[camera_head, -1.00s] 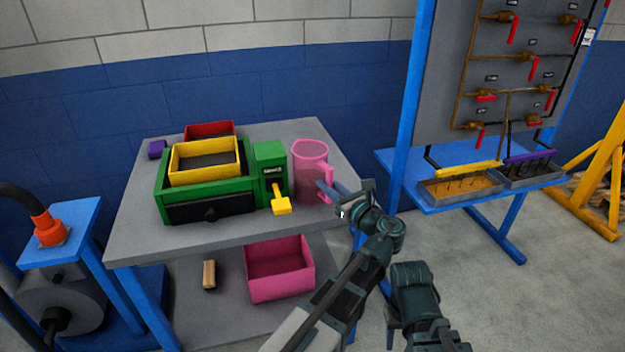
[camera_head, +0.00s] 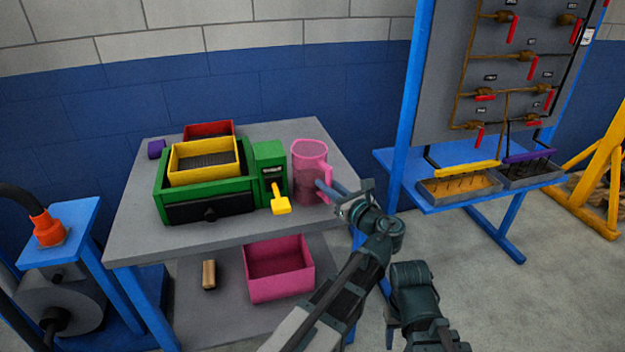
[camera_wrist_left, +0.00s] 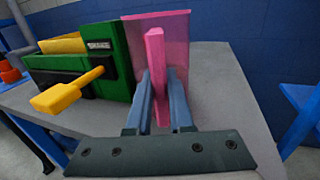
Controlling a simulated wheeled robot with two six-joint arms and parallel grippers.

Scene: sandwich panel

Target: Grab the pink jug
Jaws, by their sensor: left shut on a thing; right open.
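The pink jug (camera_head: 309,171) is see-through and stands upright on the grey table, right of the green machine. Its handle (camera_wrist_left: 155,75) points toward my left gripper. My left gripper (camera_head: 325,187) reaches in from the right side of the table. In the left wrist view its two blue-grey fingers (camera_wrist_left: 159,98) are on either side of the handle, shut on it. My right gripper (camera_head: 392,338) is low, right of the left arm, and is partly visible, away from the table.
The green machine (camera_head: 207,208) with a yellow lever (camera_head: 281,203) stands close left of the jug. Yellow (camera_head: 205,163) and red (camera_head: 208,129) bins sit on and behind it. A pink bin (camera_head: 279,270) is on the lower shelf. A valve panel (camera_head: 430,90) stands to the right.

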